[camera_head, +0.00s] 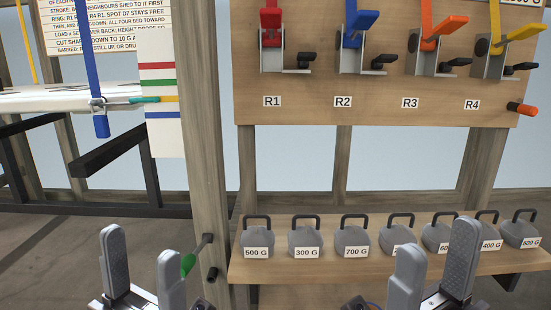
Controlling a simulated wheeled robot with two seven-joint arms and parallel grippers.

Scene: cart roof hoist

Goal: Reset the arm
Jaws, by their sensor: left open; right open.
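My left gripper (142,268) is at the bottom left, its two grey fingers apart and nothing between them. My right gripper (432,268) is at the bottom right, also open and empty, in front of the weight shelf. Its fingers hide part of some weights' labels. Neither gripper touches anything that I can see. On the upper board are a red lever (271,22) over R1, a blue lever (357,28) over R2, an orange lever (441,30) over R3 and a yellow lever (512,30) over R4.
A wooden shelf (262,268) holds several grey kettle weights, including 500 G (256,238), 300 G (306,238) and 700 G (352,238). A wooden post (198,110) stands left of centre, with a green-tipped lever (188,264) low on it. A blue strap (93,50) hangs at left.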

